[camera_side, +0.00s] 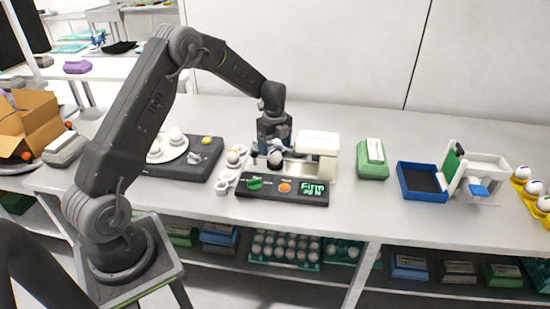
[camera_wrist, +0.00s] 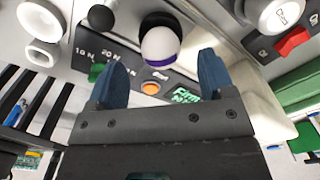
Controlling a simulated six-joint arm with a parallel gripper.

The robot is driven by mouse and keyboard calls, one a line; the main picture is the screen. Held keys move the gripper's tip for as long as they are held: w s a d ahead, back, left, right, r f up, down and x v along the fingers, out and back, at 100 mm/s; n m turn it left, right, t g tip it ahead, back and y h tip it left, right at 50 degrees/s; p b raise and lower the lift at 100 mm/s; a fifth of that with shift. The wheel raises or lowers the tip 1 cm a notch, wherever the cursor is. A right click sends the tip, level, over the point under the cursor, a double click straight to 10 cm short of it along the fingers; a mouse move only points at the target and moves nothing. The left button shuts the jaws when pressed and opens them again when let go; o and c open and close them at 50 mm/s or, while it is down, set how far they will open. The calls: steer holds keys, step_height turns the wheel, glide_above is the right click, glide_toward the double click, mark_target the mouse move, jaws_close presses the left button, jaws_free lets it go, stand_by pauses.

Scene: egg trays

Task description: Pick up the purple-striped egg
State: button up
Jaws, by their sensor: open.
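The purple-striped egg (camera_side: 275,160) sits upright on a firmness-testing device, just below my gripper (camera_side: 274,146) in the side view. In the wrist view the egg (camera_wrist: 161,48) is white with a purple band and a dark part at its far end. My gripper (camera_wrist: 162,62) is open, with its two blue fingers spread apart. The egg shows in the gap between the fingertips and a little beyond them. I cannot tell whether either finger touches it.
The device's dark panel (camera_side: 257,197) has green and orange buttons and a green "Firm" display. Its cream housing (camera_side: 318,142) stands close at the right. A white egg holder (camera_side: 222,187) is at the left. A green box (camera_side: 372,171) and blue tray (camera_side: 401,195) stand farther right.

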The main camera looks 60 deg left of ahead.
mark_target(275, 151)
step_height(275, 151, down, 4)
steer(key=shift+d+f, duration=0.1)
steer(key=shift+f, duration=0.05)
